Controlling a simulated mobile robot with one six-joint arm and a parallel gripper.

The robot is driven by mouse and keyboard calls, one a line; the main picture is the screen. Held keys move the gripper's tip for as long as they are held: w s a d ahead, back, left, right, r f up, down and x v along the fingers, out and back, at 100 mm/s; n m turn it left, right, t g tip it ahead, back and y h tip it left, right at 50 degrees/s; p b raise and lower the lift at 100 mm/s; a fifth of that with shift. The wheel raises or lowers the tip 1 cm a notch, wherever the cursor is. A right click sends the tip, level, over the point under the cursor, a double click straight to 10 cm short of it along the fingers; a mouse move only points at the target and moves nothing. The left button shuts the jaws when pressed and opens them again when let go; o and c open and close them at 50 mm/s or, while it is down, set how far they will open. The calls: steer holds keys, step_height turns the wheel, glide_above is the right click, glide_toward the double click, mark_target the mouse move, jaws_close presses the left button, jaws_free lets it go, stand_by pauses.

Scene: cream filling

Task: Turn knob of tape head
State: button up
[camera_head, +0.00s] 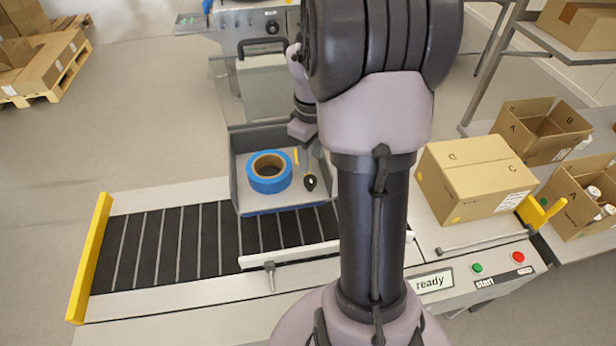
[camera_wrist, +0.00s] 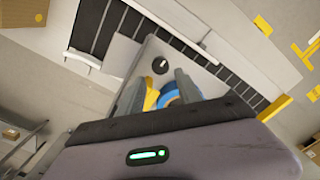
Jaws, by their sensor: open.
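The tape head is a grey tray-like housing (camera_head: 240,185) over the conveyor in the head view, and its grey panel also shows in the wrist view (camera_wrist: 150,52). A blue tape roll (camera_head: 269,172) with a brown core sits in it. The black knob (camera_head: 310,183) is right of the roll. In the wrist view, the knob (camera_wrist: 162,64) has a pale mark and lies just beyond my fingertips. My gripper (camera_wrist: 168,80) is open, with part of the blue roll (camera_wrist: 170,97) visible between its fingers. It appears apart from the knob. In the head view my arm hides much of the gripper.
A conveyor (camera_head: 165,245) with a yellow end bar (camera_head: 90,258) runs below the tape head. A closed carton (camera_head: 475,178) stands right of my arm. Open boxes (camera_head: 540,130) stand further right. A start panel (camera_head: 500,277) is at the front right.

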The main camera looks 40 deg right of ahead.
mark_target(310, 179)
step_height(310, 179, down, 8)
steer(key=shift+r+b, duration=0.2)
steer(key=shift+b, duration=0.45)
steer(key=shift+c, duration=0.3)
jaws_close()
